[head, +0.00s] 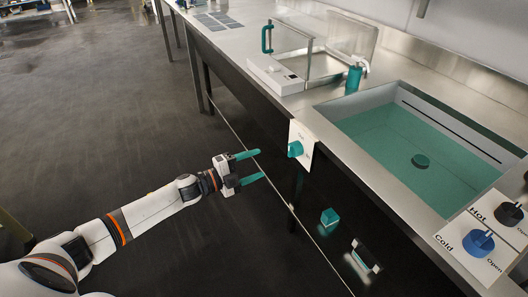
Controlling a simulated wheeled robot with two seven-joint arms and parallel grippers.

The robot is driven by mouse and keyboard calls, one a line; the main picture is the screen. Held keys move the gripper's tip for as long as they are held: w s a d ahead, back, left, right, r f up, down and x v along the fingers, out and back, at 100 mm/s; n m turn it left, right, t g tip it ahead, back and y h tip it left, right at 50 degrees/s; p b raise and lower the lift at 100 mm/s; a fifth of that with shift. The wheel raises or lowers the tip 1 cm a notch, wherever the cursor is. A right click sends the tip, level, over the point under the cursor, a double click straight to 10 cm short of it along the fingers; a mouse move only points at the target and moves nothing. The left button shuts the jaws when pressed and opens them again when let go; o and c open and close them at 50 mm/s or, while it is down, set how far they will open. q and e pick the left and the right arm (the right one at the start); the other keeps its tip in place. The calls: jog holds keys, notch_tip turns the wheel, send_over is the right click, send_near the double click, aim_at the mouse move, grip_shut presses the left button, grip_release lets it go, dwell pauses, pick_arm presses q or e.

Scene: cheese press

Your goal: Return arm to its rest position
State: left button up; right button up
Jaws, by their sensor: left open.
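My left arm (157,205) comes in from the lower left, stretched toward the counter front. My left gripper (259,166) has two teal fingers, spread apart with nothing between them. It is in front of the counter, left of and below a teal knob (295,149) on a white plate, and looks apart from it. My right gripper does not show.
A steel counter (222,41) runs along the right. Cold (478,243) and hot (509,214) knobs are at lower right. Dark floor at left is clear.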

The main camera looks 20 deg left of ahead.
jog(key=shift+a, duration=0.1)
pick_arm(q)
jog(key=s+a+f+n+g+y+p, duration=0.2)
jog(key=s+f+n+y+p, duration=0.35)
jog(key=f, duration=0.65)
jog(key=s+a+f+n+g+y+p, duration=0.1)
jog(key=s+a+f+n+y+p, duration=0.2)
jog(key=s+f+n, duration=0.7)
jog(key=s+d+f+n+g+p, duration=0.1)
jog(key=s+d+f+g, duration=0.2)
jog(key=s, duration=0.8)
jog(key=s+d+f+n+g+y+p, duration=0.1)
jog(key=s+d+f+n+g+p, duration=0.1)
jog(key=s+f, duration=0.5)
jog(key=s+d+f+n+g+y+p, duration=0.1)
jog(key=s+d+f+g, duration=0.3)
jog(key=s, duration=1.3)
jog(key=shift+f+g, duration=0.55)
jog(key=shift+g, duration=0.05)
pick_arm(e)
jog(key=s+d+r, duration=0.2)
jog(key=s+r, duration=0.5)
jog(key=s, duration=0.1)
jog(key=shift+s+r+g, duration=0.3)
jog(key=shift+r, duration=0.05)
pick_arm(q)
jog(key=shift+n+y, duration=0.25)
